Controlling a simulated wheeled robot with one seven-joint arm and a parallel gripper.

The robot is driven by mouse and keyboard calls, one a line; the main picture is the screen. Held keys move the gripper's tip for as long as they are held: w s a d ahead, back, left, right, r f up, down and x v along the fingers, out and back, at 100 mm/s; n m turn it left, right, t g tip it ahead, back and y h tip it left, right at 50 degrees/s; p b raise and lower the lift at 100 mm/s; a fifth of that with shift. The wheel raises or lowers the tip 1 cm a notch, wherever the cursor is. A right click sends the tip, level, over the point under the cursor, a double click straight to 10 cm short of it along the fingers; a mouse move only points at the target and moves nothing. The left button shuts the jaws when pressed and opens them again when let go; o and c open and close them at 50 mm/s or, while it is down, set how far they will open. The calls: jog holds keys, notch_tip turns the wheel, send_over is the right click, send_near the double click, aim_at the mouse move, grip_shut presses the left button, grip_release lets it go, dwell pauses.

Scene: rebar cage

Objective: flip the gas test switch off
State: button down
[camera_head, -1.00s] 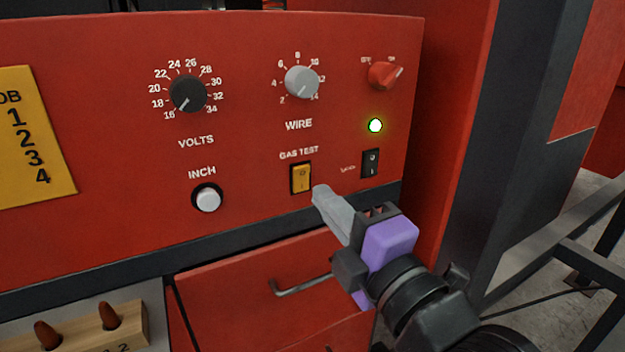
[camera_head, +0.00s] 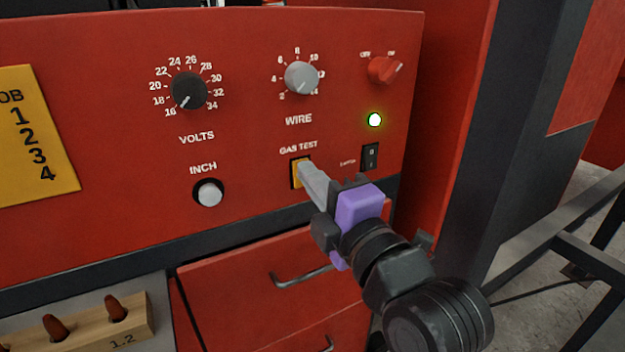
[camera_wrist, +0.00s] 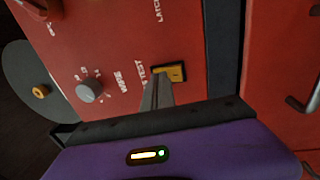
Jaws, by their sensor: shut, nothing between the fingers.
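The gas test switch (camera_head: 295,175) is a yellow rocker in a dark frame, under the GAS TEST label on the red panel (camera_head: 110,130). In the wrist view the yellow rocker (camera_wrist: 174,73) shows just past my fingertips. My gripper (camera_head: 305,172) is shut and empty, its grey fingers pointing at the switch and covering its right part in the head view. The fingertips are at or very close to the rocker's face; I cannot tell whether they touch. Which way the rocker is tipped is not clear.
A black rocker switch (camera_head: 370,157) and a lit green lamp (camera_head: 375,120) are to the right. The white INCH button (camera_head: 209,193) is to the left. The wire knob (camera_head: 301,77) is above. A drawer handle (camera_head: 300,277) sticks out below.

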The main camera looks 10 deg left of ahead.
jog(key=b+v, duration=0.2)
jog(key=v, duration=0.5)
jog(key=shift+s+d, duration=0.25)
jog(key=shift+s, duration=0.05)
jog(key=shift+f, duration=0.1)
